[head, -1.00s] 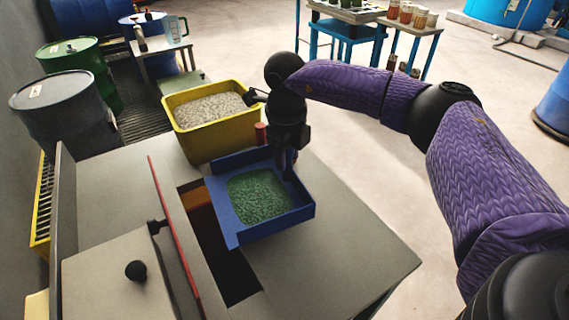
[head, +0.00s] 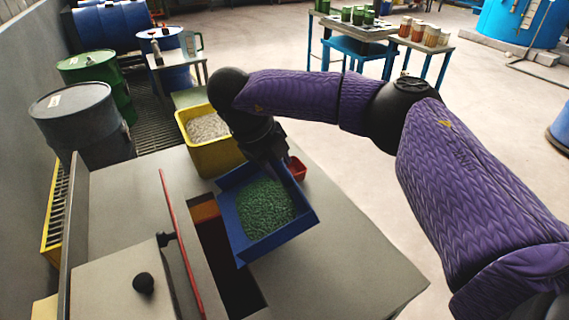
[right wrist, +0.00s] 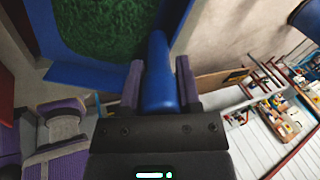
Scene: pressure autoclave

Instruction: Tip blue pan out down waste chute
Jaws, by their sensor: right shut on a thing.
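The blue pan (head: 230,222) holds a heap of green granules (head: 266,207). It is turned and looks tilted, with its left edge beside or slightly over the dark slot of the waste chute (head: 222,262). My right gripper (head: 280,163) is at the pan's far side. In the right wrist view, its fingers (right wrist: 160,82) are shut on the pan's blue handle (right wrist: 158,95), and the blue rim (right wrist: 90,78) and green contents show beyond. Whether the pan touches the worktop is hard to tell. My left gripper is out of view.
A raised flap with a red edge (head: 182,245) stands left of the slot. A yellow bin (head: 217,158) of pale granules stands behind the pan, and a small red container (head: 297,168) sits right of the gripper. The worktop (head: 350,270) at front right is clear.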

